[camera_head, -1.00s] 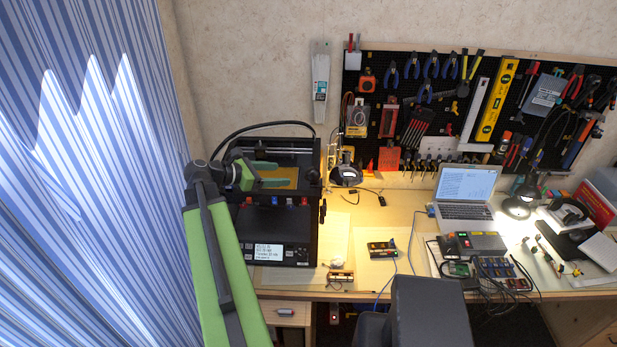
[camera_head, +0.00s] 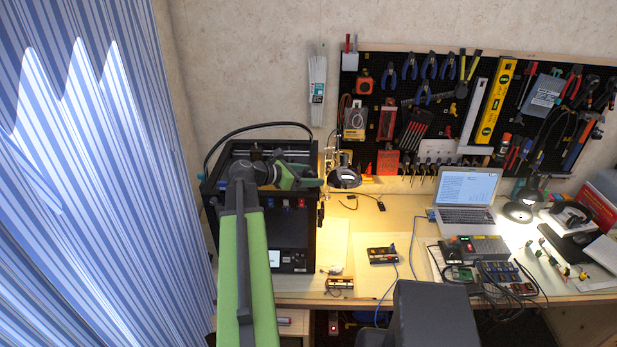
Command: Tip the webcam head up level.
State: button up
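I cannot pick out the webcam with certainty. A dark, rounded head (camera_head: 345,177) stands just right of the printer, by a thin pale upright (camera_head: 329,158); it is too small to tell whether it is the webcam or a lamp, or how it is tilted. I see nothing held.
My arm crosses the black 3D printer (camera_head: 294,258). A pegboard of tools (camera_head: 400,62) hangs behind. On the desk are small boards (camera_head: 382,255), an open laptop (camera_head: 466,190) and a lamp (camera_head: 519,211). Bare desk (camera_head: 425,208) shows in the middle. A striped curtain (camera_head: 95,200) hangs left.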

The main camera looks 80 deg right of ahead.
jog(key=c, duration=1.3)
jog(key=shift+s+r+t+p, duration=0.1)
jog(key=shift+r+t+p, duration=0.4)
jog(key=shift+p, duration=0.7)
jog(key=shift+s+r+m+t+y+p, duration=0.2)
jog(key=shift+m+t+y+p, duration=0.15)
jog(key=shift+p, duration=0.6)
jog(key=shift+s+f+m+t+y+p, duration=0.15)
jog(key=shift+m+t+y+p, duration=0.15)
jog(key=shift+t+p, duration=0.6)
jog(key=shift+d+f+p, duration=0.1)
jog(key=shift+f+p, duration=0.15)
jog(key=shift+p, duration=0.1)
jog(key=o, duration=1.3)
jog(key=shift+p+v, duration=3.75)
jog(key=shift+v, duration=2.3)
